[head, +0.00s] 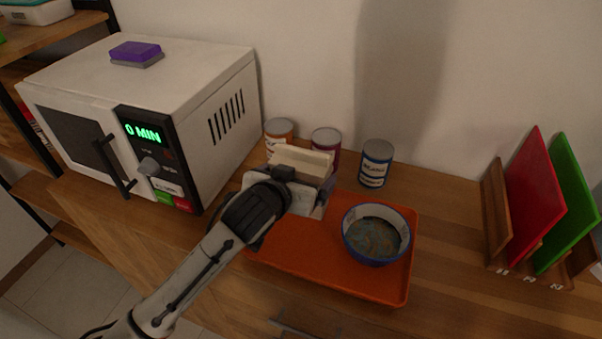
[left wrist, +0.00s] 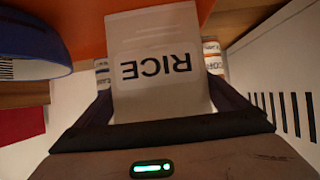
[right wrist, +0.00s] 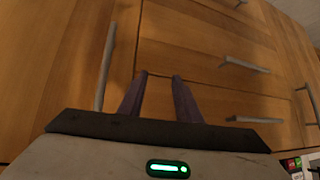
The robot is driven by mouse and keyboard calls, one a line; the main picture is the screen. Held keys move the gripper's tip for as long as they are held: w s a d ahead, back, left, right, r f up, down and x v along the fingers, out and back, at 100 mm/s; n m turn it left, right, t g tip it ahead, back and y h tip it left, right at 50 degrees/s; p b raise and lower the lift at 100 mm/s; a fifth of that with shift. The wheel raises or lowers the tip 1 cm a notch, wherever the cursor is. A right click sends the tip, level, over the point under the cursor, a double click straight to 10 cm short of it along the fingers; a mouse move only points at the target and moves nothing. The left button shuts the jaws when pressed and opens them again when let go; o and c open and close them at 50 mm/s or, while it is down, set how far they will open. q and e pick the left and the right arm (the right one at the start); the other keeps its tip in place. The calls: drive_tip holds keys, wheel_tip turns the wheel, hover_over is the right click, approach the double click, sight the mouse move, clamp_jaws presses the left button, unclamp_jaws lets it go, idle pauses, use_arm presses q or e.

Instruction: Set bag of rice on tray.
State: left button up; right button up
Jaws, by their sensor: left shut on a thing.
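The pale bag of rice (head: 303,159) is in my left gripper (head: 300,178), at the back left of the orange tray (head: 300,262). In the left wrist view the bag (left wrist: 158,35) carries the upside-down word RICE. The left fingers (left wrist: 163,98) are shut on its two sides. My gripper hides the bag's lower part in the head view, so I cannot tell whether it touches the tray. The tray (left wrist: 85,25) also shows beyond the bag in the left wrist view. My right gripper (right wrist: 160,75) is empty, its fingers apart, facing wooden cabinet fronts.
A blue-rimmed bowl (head: 376,234) stands on the tray's right part. Cans (head: 376,163) stand along the wall behind. A white microwave (head: 150,110) is at left. A rack with red (head: 535,190) and green (head: 567,205) boards is at right. The tray's front left is bare.

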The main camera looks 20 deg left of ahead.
use_arm(q)
drive_tip(key=o, duration=1.5)
drive_tip(key=shift+f, duration=0.1)
drive_tip(key=shift+o, duration=0.2)
drive_tip(key=shift+s+r, duration=0.2)
drive_tip(key=shift+r, duration=0.1)
drive_tip(key=v, duration=1.1)
drive_tip(key=shift+s, duration=0.3)
drive_tip(key=shift+r, duration=0.1)
